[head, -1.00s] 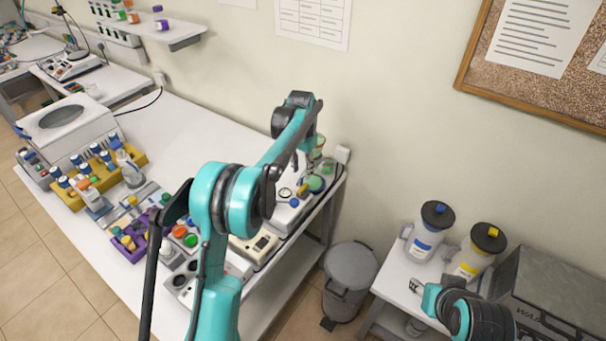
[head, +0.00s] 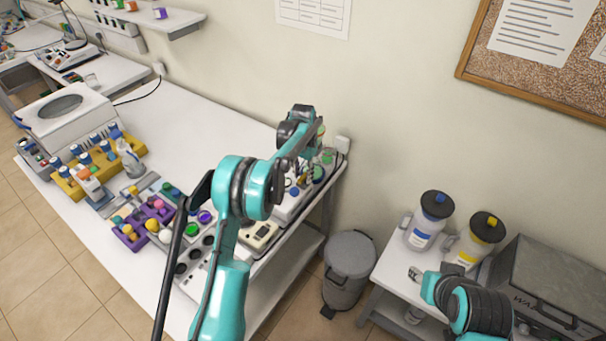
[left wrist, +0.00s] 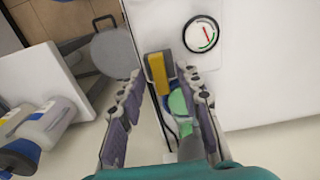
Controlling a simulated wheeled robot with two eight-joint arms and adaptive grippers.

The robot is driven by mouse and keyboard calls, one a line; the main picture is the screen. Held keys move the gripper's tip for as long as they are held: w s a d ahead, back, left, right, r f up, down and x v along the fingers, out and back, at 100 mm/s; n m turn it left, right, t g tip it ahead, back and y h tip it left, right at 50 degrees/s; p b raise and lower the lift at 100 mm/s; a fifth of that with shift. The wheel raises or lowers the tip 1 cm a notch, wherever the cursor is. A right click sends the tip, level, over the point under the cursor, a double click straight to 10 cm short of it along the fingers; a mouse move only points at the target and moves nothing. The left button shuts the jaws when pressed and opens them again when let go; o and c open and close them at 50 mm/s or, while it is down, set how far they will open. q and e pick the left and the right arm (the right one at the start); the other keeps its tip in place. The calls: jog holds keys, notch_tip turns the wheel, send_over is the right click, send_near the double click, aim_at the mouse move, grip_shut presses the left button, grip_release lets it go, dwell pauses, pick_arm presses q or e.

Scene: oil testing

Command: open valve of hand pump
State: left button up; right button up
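The hand pump is the pale device at the right end of the long table. In the left wrist view its white body carries a round gauge (left wrist: 201,34) with a red and green needle area. A yellow valve handle (left wrist: 157,72) sits on a grey block left of the gauge. A green round part (left wrist: 180,103) shows below it. My left gripper (left wrist: 162,80) is open, its two fingers on either side of the yellow handle, with no clear contact. In the head view my left arm partly hides the pump. My right gripper (head: 415,273) is at the lower right, its fingers too small to judge.
The long white table (head: 195,130) carries a yellow rack (head: 75,187), a purple rack (head: 130,237) and a white machine. A grey bin (head: 349,256) stands right of it. Two jugs, one blue-labelled (head: 428,222), one yellow-labelled (head: 474,240), stand on a side table.

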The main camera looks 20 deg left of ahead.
pick_arm(q)
jog(key=shift+c, duration=0.2)
grip_shut()
jog(key=shift+n, duration=0.3)
jog(key=n, duration=0.3)
jog(key=shift+b, duration=0.4)
jog(key=n, duration=0.5)
jog(key=n+b, duration=0.1)
jog(key=n, duration=0.8)
jog(key=shift+n, duration=0.3)
